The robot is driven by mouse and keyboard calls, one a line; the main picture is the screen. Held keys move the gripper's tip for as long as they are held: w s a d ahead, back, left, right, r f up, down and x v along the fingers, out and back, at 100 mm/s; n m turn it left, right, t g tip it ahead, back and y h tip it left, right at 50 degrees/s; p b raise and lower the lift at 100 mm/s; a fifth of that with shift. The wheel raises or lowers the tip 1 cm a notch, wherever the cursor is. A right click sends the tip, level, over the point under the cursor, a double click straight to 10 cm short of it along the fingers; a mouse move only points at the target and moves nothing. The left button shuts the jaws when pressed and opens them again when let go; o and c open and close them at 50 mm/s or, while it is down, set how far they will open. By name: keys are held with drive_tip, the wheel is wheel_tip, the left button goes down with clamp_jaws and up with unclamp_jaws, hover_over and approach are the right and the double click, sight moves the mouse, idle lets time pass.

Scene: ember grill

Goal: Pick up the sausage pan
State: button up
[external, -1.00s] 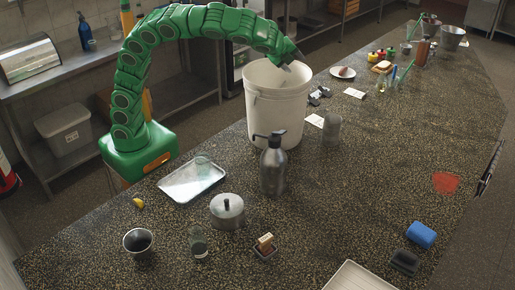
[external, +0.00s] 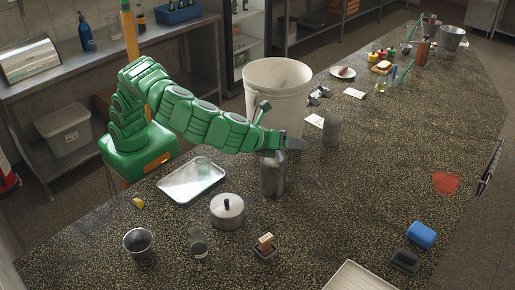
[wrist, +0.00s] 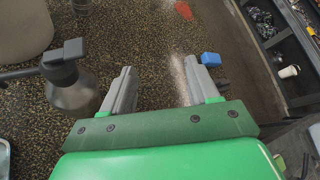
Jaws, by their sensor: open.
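I cannot pick out a sausage pan for certain. A white plate (external: 343,72) with a small brown item lies at the far side of the counter in the external view. A lidded metal pot (external: 227,211) stands near the front. My gripper (external: 292,143) is above and beside the grey pump bottle (external: 272,178), in front of the white bucket. In the wrist view my gripper (wrist: 160,88) is open, with nothing between its two grey fingers. The pump bottle (wrist: 72,92) is left of the fingers there.
The white bucket (external: 268,92) stands tall behind my gripper. A grey canister (external: 332,130) is to its right. A metal tray (external: 190,182), a metal cup (external: 138,243) and a wooden-handled brush (external: 265,246) are nearer. A blue sponge (external: 421,234) lies right. The counter's right middle is mostly clear.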

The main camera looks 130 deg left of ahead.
drive_tip(key=w+d+f+m, duration=0.1)
drive_tip(key=d+f+m, duration=0.1)
drive_tip(key=d+f, duration=0.5)
drive_tip(key=w+d+f+m, duration=0.2)
drive_tip(key=d+f, duration=0.2)
drive_tip(key=d, duration=0.6)
drive_tip(key=m, duration=0.2)
approach(262, 239)
drive_tip(key=f, duration=0.1)
drive_tip(key=shift+w+d+f+t+y, duration=0.25)
drive_tip(key=shift+f+t+y, duration=0.15)
drive_tip(key=shift+f+y, duration=0.15)
drive_tip(key=shift+a+f+y, duration=0.1)
drive_tip(key=shift+a+y, duration=0.15)
drive_tip(key=shift+a, duration=0.4)
drive_tip(key=shift+x, duration=4)
drive_tip(key=shift+s+a, duration=0.1)
clamp_jaws()
